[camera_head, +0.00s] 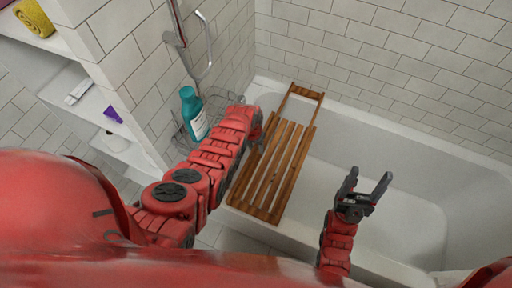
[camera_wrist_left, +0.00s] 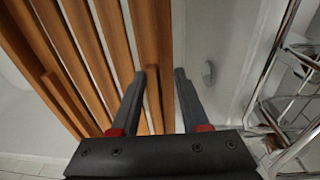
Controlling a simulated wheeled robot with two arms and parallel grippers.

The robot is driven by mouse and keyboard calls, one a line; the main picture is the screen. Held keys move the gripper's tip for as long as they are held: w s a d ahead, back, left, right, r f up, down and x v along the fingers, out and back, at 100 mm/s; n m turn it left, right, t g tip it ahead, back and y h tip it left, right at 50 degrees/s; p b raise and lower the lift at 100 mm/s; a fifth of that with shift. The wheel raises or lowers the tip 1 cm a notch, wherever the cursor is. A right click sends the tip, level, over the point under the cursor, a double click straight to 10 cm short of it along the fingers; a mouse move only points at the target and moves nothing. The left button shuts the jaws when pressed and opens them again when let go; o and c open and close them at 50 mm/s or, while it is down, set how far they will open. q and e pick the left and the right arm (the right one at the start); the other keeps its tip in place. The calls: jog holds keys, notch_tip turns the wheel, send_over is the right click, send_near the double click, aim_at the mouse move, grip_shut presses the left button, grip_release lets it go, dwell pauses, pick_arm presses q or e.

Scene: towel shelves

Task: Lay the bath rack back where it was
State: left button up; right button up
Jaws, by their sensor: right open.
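The bath rack (camera_head: 272,172), a slatted wooden frame, lies over the left end of the white bathtub (camera_head: 400,215). Its far end is near the tiled wall and its near end is over the tub's front rim. My left gripper (camera_head: 258,132) is at the rack's left side. In the left wrist view its fingers (camera_wrist_left: 160,75) are on either side of the outermost slat of the rack (camera_wrist_left: 152,35). I cannot tell whether they press on it. My right gripper (camera_head: 365,188) is open and empty above the tub, right of the rack.
A wire caddy (camera_head: 222,102) with a teal bottle (camera_head: 193,112) stands left of the rack, close to my left arm. White shelves (camera_head: 88,112) hold a yellow towel (camera_head: 34,17) and small items at far left. The tub interior to the right is clear.

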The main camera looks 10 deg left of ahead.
pick_arm(q)
jog(key=o, duration=0.5)
jog(key=shift+f, duration=0.15)
jog(key=shift+r, duration=0.75)
jog(key=r, duration=0.5)
jog(key=a+r+p, duration=0.1)
jog(key=r, duration=0.4)
jog(key=s+r, duration=0.1)
jog(key=r, duration=0.5)
jog(key=shift+a+p, duration=0.2)
jog(key=shift+p, duration=0.2)
jog(key=shift+f, duration=0.1)
jog(key=shift+s, duration=0.1)
